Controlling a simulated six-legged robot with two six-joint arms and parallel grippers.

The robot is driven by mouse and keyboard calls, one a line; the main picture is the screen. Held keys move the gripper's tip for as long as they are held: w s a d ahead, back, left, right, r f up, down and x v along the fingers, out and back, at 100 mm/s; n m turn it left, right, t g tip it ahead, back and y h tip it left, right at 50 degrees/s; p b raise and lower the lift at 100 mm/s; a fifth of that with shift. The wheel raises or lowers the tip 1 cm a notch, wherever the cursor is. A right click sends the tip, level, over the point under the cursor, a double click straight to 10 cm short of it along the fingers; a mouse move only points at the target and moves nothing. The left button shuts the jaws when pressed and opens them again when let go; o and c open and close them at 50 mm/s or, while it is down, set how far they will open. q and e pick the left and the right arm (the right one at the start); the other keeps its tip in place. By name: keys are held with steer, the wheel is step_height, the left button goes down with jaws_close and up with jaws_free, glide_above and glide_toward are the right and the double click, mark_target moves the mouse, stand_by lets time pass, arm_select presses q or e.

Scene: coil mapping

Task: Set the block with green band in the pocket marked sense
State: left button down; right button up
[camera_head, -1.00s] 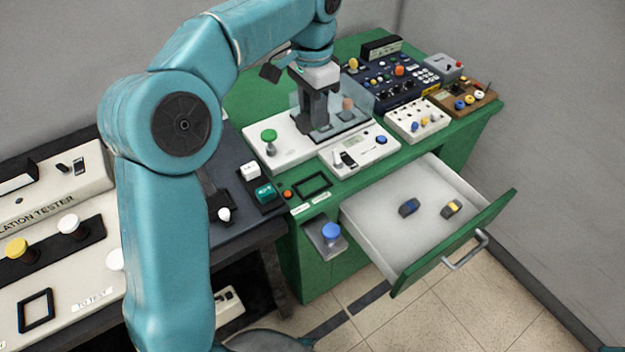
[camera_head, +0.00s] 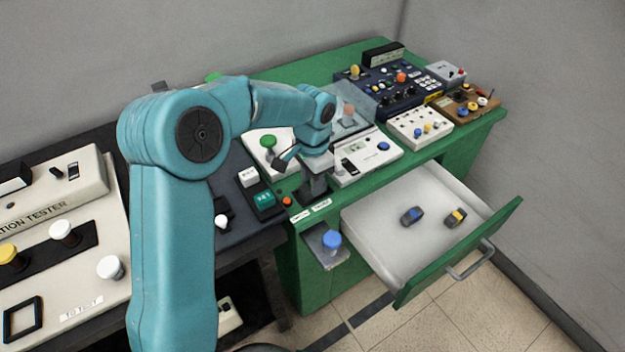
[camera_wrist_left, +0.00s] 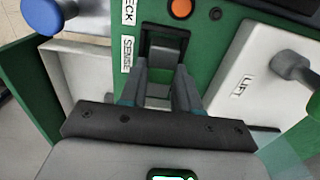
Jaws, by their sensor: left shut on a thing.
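My left gripper (camera_head: 315,188) is low over the black-framed pocket area at the front of the green bench. The black pocket frame (camera_wrist_left: 165,38) lies right at the fingertips, beside the SENSE label (camera_wrist_left: 127,55); the CHECK label (camera_wrist_left: 128,12) is further up. I cannot tell whether the block is inside the pocket or just above it. My right gripper is not in view.
The open drawer (camera_head: 375,225) holds a blue-banded block (camera_head: 412,216) and a yellow-banded block (camera_head: 455,218). A blue knob (camera_head: 331,240) stands on a small shelf left of it. An orange button (camera_wrist_left: 180,8) is near the frame.

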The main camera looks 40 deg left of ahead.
arm_select(q)
steer(key=shift+f, duration=0.15)
steer(key=c, duration=0.8)
jaws_free()
steer(key=shift+r, duration=0.4)
step_height(320, 180, up, 12)
steer(key=p, duration=0.1)
steer(key=shift+f, duration=0.2)
